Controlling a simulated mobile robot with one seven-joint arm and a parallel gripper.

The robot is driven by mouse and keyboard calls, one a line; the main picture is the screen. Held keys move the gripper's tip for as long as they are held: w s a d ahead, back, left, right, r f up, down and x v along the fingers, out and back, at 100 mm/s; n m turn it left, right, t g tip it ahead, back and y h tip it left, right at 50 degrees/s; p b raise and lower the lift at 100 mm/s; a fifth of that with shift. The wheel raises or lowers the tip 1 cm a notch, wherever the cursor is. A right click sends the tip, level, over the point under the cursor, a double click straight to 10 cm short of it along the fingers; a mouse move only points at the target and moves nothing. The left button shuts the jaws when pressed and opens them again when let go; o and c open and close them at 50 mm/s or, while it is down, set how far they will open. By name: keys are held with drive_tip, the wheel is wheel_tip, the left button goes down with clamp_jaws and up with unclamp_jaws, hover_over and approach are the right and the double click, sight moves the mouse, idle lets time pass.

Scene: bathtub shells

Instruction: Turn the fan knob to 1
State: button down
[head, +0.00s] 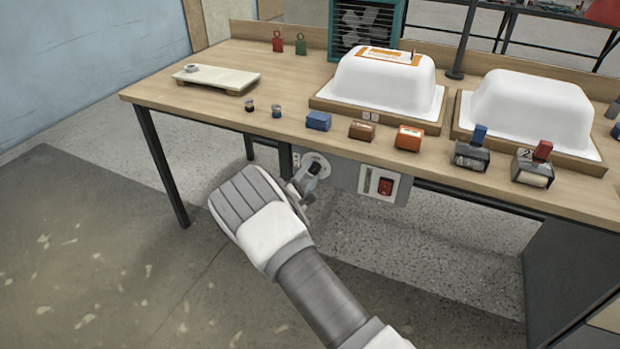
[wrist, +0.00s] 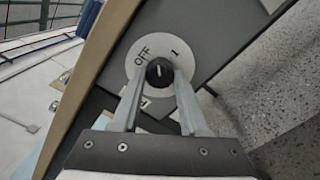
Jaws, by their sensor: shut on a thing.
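The fan knob (wrist: 160,72) is a small black knob on a round white dial (wrist: 138,66) marked OFF at upper left and 1 at upper right in the wrist view. A pale line on the knob points roughly up, between OFF and 1. My gripper (wrist: 160,82) has its two fingers shut on the knob's sides. In the head view the dial (head: 322,159) is on a grey panel under the bench's front edge, and my gripper (head: 305,182) reaches it, hiding the knob. The dial's lower part is hidden by the fingers.
A red switch (head: 385,187) sits on the same panel to the right. The wooden bench (head: 215,101) above holds two white tub shells (head: 385,85), (head: 530,108), several small blocks and tools along its front edge, and a teal-framed unit (head: 340,35) at the back.

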drive_tip(key=m+b, duration=0.4)
drive_tip(key=m, duration=0.2)
drive_tip(key=shift+f+b, duration=0.2)
drive_tip(key=shift+b, duration=0.15)
drive_tip(key=shift+r+m+b, duration=0.15)
drive_tip(key=shift+m+b, duration=1.05)
drive_tip(key=shift+m, duration=0.2)
drive_tip(key=shift+r+m, duration=0.1)
drive_tip(key=shift+m, duration=0.2)
drive_tip(key=shift+c, duration=2.1)
unclamp_jaws()
drive_tip(key=p+v, duration=0.4)
drive_tip(key=v, duration=1.3)
drive_tip(key=shift+s, duration=0.2)
drive_tip(key=shift+a, duration=0.1)
